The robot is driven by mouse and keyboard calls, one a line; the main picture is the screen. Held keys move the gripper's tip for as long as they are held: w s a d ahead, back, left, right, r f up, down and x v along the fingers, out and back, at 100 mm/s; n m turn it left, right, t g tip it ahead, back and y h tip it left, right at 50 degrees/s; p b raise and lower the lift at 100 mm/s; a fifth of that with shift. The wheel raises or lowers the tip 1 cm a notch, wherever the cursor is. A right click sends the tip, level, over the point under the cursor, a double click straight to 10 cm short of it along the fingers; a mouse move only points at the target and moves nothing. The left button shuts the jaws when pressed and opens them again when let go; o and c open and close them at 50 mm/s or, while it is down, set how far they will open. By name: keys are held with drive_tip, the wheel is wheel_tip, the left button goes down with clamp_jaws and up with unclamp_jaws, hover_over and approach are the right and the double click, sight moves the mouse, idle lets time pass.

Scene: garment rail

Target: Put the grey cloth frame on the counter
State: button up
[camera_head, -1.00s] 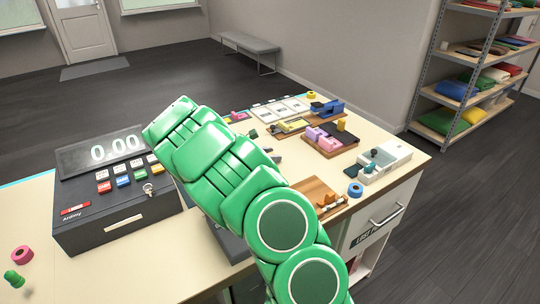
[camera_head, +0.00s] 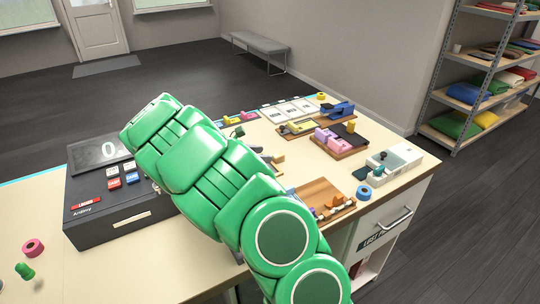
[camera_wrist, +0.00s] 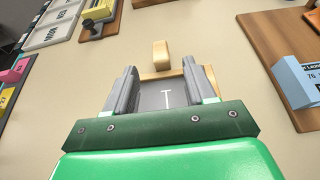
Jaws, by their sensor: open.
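The grey cloth frame (camera_wrist: 160,96), a grey panel with a pale T-shaped mark and a light wooden edge, shows low in the wrist view. It lies between and beyond the fingers of my gripper (camera_wrist: 162,82), which is open. The fingers overlap its sides in the picture; I cannot tell whether they touch it. A small tan wooden block (camera_wrist: 161,55) stands at its far edge. The lower part of the frame is hidden by my gripper. In the head view my green arm hides the gripper. The cream counter (camera_head: 120,262) runs beneath.
A dark cash register (camera_head: 110,205) stands left of my arm. Wooden boards with small tools (camera_head: 340,140) and a white box (camera_head: 395,160) occupy the counter's right side. In the wrist view a wooden board (camera_wrist: 275,60) and blue block (camera_wrist: 296,82) lie right. Bare counter surrounds the frame.

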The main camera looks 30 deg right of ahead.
drive_tip(key=shift+v, duration=1.85)
